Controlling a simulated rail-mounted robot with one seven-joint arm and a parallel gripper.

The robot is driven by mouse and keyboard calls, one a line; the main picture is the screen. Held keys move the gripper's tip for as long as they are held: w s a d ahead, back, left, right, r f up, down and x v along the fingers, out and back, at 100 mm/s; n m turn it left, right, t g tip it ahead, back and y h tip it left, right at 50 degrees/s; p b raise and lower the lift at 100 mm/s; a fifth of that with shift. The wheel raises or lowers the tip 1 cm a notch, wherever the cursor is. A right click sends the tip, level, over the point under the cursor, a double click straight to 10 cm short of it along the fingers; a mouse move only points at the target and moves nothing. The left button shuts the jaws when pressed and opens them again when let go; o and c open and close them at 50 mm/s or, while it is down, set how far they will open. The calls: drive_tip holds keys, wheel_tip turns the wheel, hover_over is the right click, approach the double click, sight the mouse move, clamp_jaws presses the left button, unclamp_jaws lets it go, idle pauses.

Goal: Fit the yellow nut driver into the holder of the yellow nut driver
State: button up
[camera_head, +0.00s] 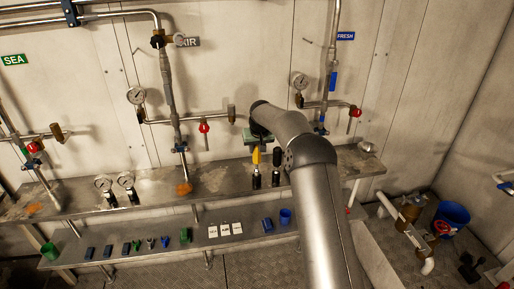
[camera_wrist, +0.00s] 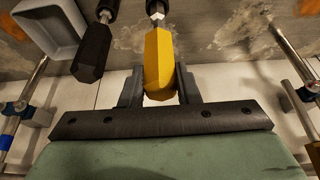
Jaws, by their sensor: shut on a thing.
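The yellow nut driver (camera_head: 256,156) is upright over the back bench, its yellow handle uppermost. My gripper (camera_wrist: 159,88) is shut on this handle, with one dark finger on each side; the handle also shows in the wrist view (camera_wrist: 158,62).
A black-handled driver (camera_head: 277,157) stands upright just right of the yellow one, close to my gripper; it also shows in the wrist view (camera_wrist: 92,52). A grey tray (camera_wrist: 48,40) is beyond it. Pipes and a red-handled valve (camera_head: 204,128) rise behind the bench (camera_head: 215,176).

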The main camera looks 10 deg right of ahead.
drive_tip(key=shift+f+b, duration=0.85)
drive_tip(key=shift+f, duration=0.55)
drive_tip(key=o, duration=0.9)
drive_tip(key=b+v, duration=0.2)
drive_tip(key=v, duration=1.5)
drive_tip(key=shift+r+b, duration=0.2)
drive_tip(key=shift+b, duration=0.15)
drive_tip(key=shift+s+a, duration=0.1)
drive_tip(key=shift+s, duration=0.05)
drive_tip(key=s+f+g, duration=0.1)
drive_tip(key=s+f, duration=0.2)
drive_tip(key=s, duration=1.3)
drive_tip(key=s+f+g, duration=0.1)
drive_tip(key=s+f, duration=0.3)
drive_tip(key=s, duration=1.2)
drive_tip(key=s+f+g, duration=0.1)
drive_tip(key=s+f, duration=0.2)
drive_tip(key=s, duration=1.2)
drive_tip(key=shift+s+a+f+g, duration=0.2)
drive_tip(key=shift+s+a+g, duration=0.05)
drive_tip(key=shift+s+g, duration=0.15)
